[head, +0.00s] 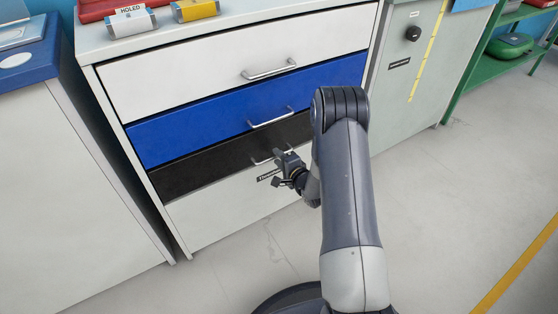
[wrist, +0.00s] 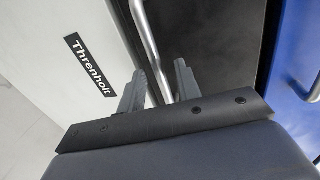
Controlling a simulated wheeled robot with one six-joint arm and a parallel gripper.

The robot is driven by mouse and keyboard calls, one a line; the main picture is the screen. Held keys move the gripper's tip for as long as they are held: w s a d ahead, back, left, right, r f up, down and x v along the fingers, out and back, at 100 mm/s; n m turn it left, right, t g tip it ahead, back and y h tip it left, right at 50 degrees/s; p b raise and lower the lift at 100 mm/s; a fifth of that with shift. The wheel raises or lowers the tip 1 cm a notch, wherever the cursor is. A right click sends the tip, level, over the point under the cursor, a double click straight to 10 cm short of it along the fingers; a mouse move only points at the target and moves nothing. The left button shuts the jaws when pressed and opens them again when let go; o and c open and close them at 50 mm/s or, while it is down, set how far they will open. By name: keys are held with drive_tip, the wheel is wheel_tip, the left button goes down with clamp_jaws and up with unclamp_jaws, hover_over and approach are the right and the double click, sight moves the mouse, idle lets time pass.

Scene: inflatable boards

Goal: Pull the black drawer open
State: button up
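The black drawer (head: 210,169) is the third front down in the white cabinet, below the blue one. It looks shut, about flush with the fronts around it. Its silver bar handle (head: 262,161) is partly hidden by my gripper in the head view. In the wrist view the handle (wrist: 149,40) runs down between my two fingers, with the black front (wrist: 215,50) behind it. My gripper (wrist: 160,70) is open, one finger on each side of the bar, with gaps showing. My gripper (head: 278,167) also shows in the head view at the handle. I cannot tell whether it touches the bar.
Above are a blue drawer (head: 200,122) and a white drawer (head: 200,78), both with bar handles. Below is a white panel with a "Threnholt" label (wrist: 88,65). Bare floor (head: 240,265) lies in front. A grey cabinet (head: 400,90) stands at the right.

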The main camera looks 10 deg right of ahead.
drive_tip(key=shift+w, duration=0.15)
drive_tip(key=shift+c, duration=0.2)
clamp_jaws()
idle(0.3)
